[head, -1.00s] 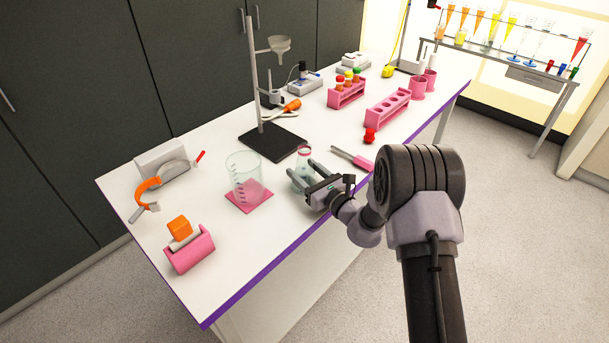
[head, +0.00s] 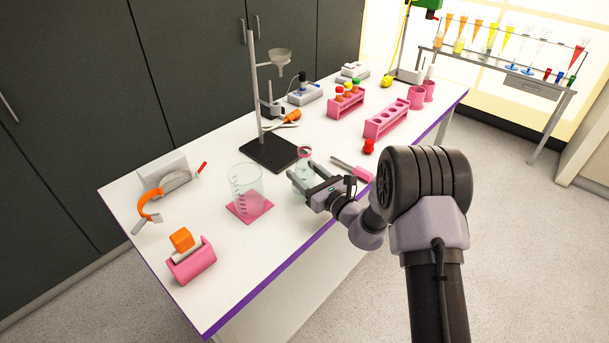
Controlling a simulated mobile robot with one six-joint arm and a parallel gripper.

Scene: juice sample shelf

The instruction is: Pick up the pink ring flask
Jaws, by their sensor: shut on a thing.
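The pink ring flask (head: 304,156) is a small clear glass flask with a pink ring at its neck. In the head view it is near the middle of the white bench, just in front of the stand's black base. My gripper (head: 302,172) reaches in from the right and is shut on the flask, with a finger on either side of it. The fingers and wrist hide part of the flask's lower body. I cannot tell whether its bottom touches the bench.
A glass beaker (head: 246,185) stands on a pink mat left of my gripper. A ring stand (head: 273,153) with a funnel is close behind. A pink-handled tool (head: 352,169) and a red object (head: 368,146) lie to the right. Free bench lies at the front edge.

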